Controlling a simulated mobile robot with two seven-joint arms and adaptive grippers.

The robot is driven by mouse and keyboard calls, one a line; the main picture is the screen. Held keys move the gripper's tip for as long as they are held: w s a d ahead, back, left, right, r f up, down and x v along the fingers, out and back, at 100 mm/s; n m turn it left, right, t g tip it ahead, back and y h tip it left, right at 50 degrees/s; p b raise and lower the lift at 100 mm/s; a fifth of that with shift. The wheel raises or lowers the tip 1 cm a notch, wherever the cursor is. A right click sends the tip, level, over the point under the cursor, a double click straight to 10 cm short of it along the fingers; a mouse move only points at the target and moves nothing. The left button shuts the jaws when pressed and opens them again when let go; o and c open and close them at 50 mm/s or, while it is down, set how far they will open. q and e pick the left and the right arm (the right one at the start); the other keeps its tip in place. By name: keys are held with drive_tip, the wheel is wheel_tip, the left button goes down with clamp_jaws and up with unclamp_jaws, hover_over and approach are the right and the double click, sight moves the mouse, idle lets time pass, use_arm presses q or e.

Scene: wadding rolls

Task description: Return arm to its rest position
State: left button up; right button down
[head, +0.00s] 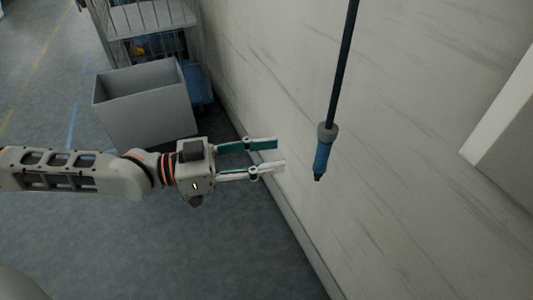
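My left arm comes in from the left of the head view and reaches across toward the wall. Its gripper (279,155) has its two fingers apart, with nothing visible between them. The fingers point right. A blue and grey tool (322,155) hangs on a dark cable to the right of the fingertips, with a visible gap between it and them. My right gripper is not in view.
A pale wall (400,200) runs along the right side. An open grey box (145,100) stands behind my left gripper, in front of a wire rack cart (150,20). A white panel (505,115) juts in at right. Grey floor (130,250) below is clear.

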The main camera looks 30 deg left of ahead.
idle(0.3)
